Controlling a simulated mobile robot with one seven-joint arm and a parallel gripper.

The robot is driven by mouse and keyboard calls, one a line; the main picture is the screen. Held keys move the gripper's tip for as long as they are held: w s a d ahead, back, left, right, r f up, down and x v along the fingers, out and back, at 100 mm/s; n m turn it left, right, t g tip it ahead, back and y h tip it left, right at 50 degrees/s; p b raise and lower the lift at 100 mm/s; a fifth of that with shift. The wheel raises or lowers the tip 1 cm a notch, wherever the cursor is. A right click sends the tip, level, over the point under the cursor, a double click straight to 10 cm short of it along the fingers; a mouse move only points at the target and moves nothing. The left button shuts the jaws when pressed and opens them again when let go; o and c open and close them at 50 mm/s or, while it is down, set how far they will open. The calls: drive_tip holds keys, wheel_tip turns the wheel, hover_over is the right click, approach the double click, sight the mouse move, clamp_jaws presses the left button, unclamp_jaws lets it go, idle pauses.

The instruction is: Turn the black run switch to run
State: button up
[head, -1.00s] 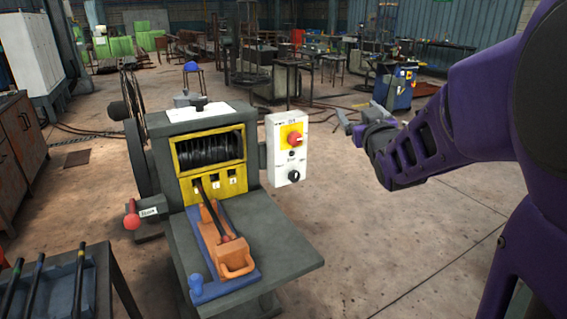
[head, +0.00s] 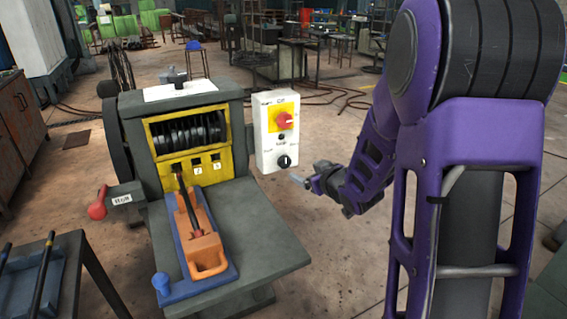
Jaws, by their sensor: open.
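The black run switch (head: 284,161) is a round knob with a pale pointer mark, low on a white control box at the right side of the capstan machine. Its pointer looks about upright; the small labels around it are too blurred to read surely. A red switch (head: 283,121) on a yellow plate sits above it on the same box (head: 262,150). My gripper (head: 297,179) is open and empty, just right of and slightly below the black switch in the picture, apart from it. My purple arm reaches in from the right.
The machine's grey table (head: 265,230) holds a blue base with an orange block and handle (head: 208,258). A red-knobbed lever (head: 97,210) sticks out at left. A dark bench (head: 75,255) stands front left. Floor right of the box is open.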

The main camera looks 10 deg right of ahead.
sight(286, 162)
drive_tip(key=b+x, duration=0.1)
drive_tip(key=x, duration=1.4)
drive_tip(key=shift+w+f, duration=0.1)
drive_tip(key=shift+w, duration=0.3)
clamp_jaws()
